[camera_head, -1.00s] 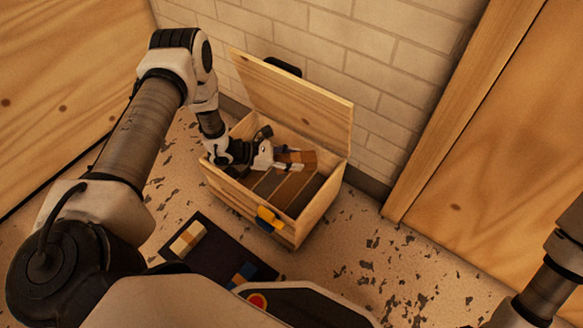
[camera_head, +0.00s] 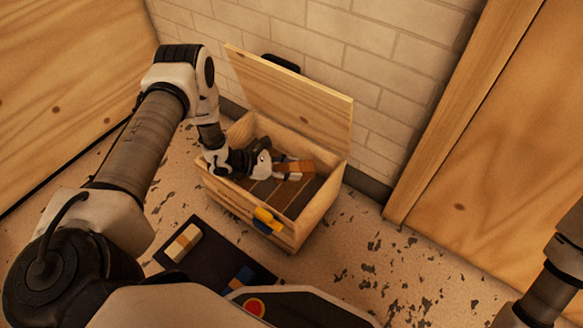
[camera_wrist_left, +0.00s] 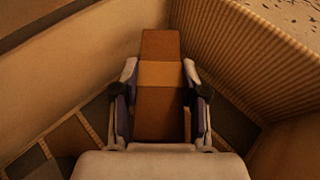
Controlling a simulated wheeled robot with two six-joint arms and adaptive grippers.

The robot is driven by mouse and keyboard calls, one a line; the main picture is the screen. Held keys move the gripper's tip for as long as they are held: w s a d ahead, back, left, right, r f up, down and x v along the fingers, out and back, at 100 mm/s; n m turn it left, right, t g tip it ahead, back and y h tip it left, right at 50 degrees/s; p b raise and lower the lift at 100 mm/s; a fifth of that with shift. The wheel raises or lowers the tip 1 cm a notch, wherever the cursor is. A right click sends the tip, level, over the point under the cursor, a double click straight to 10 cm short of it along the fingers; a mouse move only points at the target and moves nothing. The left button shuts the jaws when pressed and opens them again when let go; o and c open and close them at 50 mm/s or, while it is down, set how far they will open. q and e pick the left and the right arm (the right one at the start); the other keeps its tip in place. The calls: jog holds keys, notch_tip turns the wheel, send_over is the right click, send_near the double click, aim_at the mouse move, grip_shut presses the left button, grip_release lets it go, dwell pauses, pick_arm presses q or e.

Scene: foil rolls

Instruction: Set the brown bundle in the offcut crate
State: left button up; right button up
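The offcut crate (camera_head: 233,198) is a wooden box against the brick wall, its lid (camera_head: 290,92) raised at the back. My left gripper (camera_head: 275,168) reaches down inside it from the left. It is shut on the brown bundle (camera_head: 300,165), a brown block with a lighter orange-brown band. In the left wrist view, the bundle (camera_wrist_left: 160,100) lies lengthwise between the two fingers (camera_wrist_left: 160,98), below the crate's walls. I cannot tell whether it touches the crate floor. My right gripper is out of view; only part of the right arm shows at the lower right.
A dark mat (camera_head: 212,258) on the speckled floor holds a cream and tan bundle (camera_head: 183,242) and a blue and brown bundle (camera_head: 242,277). A yellow and blue piece (camera_head: 268,220) sits at the crate's front wall. Wooden panels stand left and right. Floor right of the crate is clear.

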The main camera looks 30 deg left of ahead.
pick_arm(q)
jog(key=o, duration=0.3)
jog(key=shift+o, duration=0.2)
jog(key=shift+r, duration=0.2)
jog(key=r+p, duration=0.1)
jog(key=a+p, duration=0.1)
jog(key=shift+s+r+p, duration=0.25)
jog(key=shift+r+p, duration=0.05)
jog(key=shift+r, duration=0.1)
jog(key=p+v, duration=0.4)
jog(key=v, duration=0.6)
jog(key=shift+s+a, duration=0.2)
jog(key=shift+s, duration=0.1)
jog(key=shift+f, duration=0.1)
